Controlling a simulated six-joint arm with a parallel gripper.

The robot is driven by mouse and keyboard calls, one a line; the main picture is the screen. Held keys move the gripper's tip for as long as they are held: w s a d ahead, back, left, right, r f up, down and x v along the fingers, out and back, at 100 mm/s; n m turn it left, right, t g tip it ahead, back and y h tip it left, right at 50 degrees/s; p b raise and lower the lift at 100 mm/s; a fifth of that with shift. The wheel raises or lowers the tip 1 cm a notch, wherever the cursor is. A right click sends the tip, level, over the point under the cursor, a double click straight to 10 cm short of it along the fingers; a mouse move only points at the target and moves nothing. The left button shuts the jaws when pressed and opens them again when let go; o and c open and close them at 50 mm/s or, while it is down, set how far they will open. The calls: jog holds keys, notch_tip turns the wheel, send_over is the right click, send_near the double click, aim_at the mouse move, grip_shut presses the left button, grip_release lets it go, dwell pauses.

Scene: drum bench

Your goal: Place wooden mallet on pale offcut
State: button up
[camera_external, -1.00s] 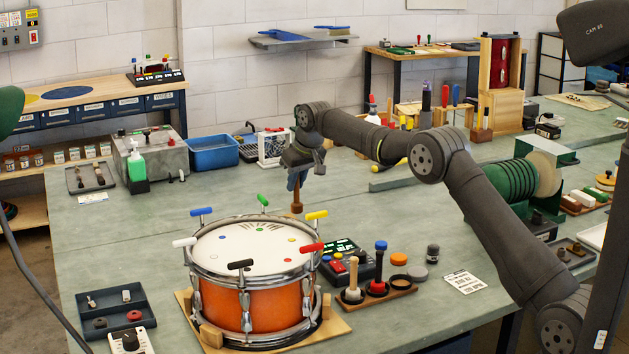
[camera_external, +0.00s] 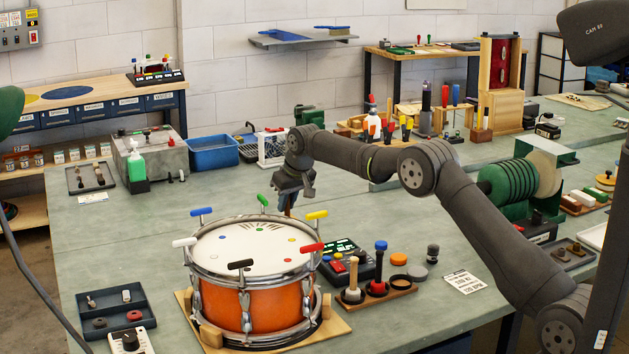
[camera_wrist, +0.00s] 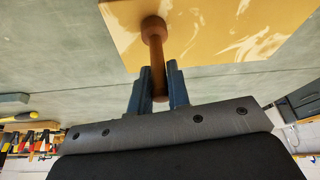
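The wooden mallet (camera_wrist: 156,50) is brown, with a round head and a slim handle. In the wrist view my gripper (camera_wrist: 159,82) is shut on its handle, and the head lies over the pale offcut (camera_wrist: 211,28), a light yellow board. I cannot tell whether the head touches it. In the external view my gripper (camera_external: 288,205) is just behind the drum's far rim, fingers pointing down. The mallet's lower part is hidden there behind the drum, and I do not see the offcut in that view.
The orange drum (camera_external: 252,299) with coloured T-handles stands in front of my gripper. A rack with upright tools (camera_external: 390,290) and a dark control box (camera_external: 349,264) are to its right. A blue bin (camera_external: 213,154) is at the back.

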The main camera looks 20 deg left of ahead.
jog(key=o, duration=0.4)
jog(key=shift+r, duration=0.1)
jog(key=v, duration=1.2)
jog(key=shift+a, duration=0.1)
jog(key=x, duration=1.2)
jog(key=shift+f, duration=0.25)
notch_tip(320, 180, up, 3)
jog(key=shift+r, duration=0.75)
